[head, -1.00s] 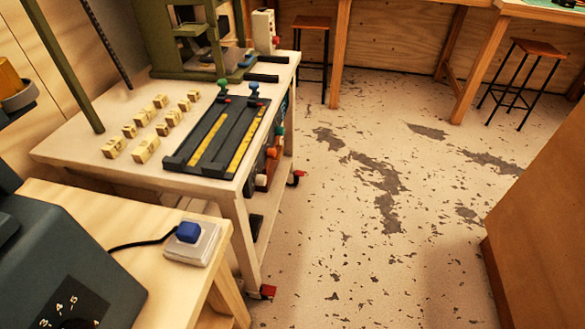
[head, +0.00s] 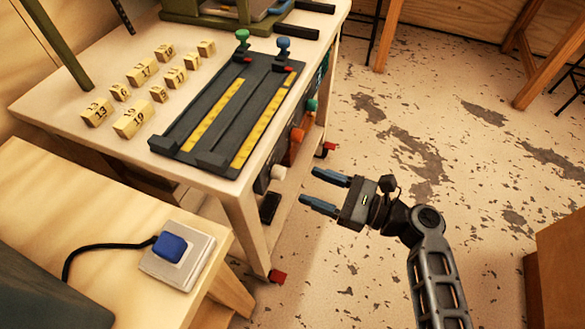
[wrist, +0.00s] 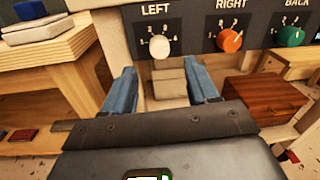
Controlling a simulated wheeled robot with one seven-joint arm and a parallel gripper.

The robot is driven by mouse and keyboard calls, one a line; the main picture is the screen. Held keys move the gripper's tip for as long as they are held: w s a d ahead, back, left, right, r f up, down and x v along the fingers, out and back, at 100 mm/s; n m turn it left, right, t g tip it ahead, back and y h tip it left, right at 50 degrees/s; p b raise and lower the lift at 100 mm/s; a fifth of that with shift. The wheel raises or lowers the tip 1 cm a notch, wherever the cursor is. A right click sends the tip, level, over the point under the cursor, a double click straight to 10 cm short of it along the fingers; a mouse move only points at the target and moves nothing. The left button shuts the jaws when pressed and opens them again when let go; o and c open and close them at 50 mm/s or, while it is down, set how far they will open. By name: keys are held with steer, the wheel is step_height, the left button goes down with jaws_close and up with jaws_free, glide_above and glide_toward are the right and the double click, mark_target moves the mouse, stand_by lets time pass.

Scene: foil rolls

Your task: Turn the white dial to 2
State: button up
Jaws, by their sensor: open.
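The white dial (wrist: 160,45) is on a dark panel under the word LEFT in the wrist view, with small numbers around it. I cannot read which number it points to. In the head view the white dial (head: 277,173) sticks out from the right side of the cart. My gripper (head: 315,189) is open, with two blue fingers apart and nothing between them, in front of the cart's side and to the right of the dial. In the wrist view my gripper (wrist: 167,88) has its fingers below and either side of the dial, not touching it.
An orange dial (wrist: 230,40) and a green dial (wrist: 291,37) share the panel to the right of the white one. A cart (head: 185,174) carries numbered blocks and a slider board (head: 228,107). A blue button box (head: 178,256) sits on the wooden bench.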

mark_target(284, 175)
steer(key=x, duration=0.7)
steer(key=shift+s, duration=0.1)
steer(key=c, duration=1)
